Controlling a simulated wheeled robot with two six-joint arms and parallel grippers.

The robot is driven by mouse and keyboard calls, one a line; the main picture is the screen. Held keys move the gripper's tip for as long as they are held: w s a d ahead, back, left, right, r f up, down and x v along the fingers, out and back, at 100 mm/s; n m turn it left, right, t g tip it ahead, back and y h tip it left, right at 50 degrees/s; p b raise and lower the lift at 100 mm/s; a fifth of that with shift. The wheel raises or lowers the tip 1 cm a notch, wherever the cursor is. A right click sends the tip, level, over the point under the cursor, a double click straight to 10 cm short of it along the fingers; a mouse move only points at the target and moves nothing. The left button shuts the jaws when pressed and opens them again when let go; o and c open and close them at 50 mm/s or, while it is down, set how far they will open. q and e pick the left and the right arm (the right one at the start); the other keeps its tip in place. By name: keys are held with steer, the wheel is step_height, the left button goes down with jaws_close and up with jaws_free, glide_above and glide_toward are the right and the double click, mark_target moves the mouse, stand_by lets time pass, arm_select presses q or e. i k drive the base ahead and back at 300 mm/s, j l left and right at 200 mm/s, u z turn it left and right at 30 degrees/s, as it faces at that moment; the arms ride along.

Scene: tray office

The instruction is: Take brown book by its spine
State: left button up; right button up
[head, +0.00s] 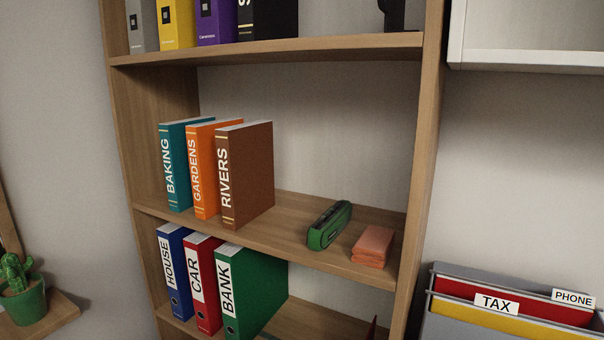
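The brown book (250,172) stands upright on the middle shelf of the wooden bookcase. Its spine reads "RIVERS" and faces the front, and its right cover shows broadly. It is the rightmost of three books, beside the orange "GARDENS" book (202,170). The teal "BAKING" book (174,167) stands at the left of the row. Neither of my grippers is in the head view.
The middle shelf (292,222) is clear just right of the brown book. Farther right lie a green case-like object (329,225) and a salmon-coloured stack (373,246). The upper shelf (300,46) is overhead; binders, including green "BANK" (255,291), stand below.

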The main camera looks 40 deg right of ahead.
mark_target(244, 152)
steer(key=z, duration=0.95)
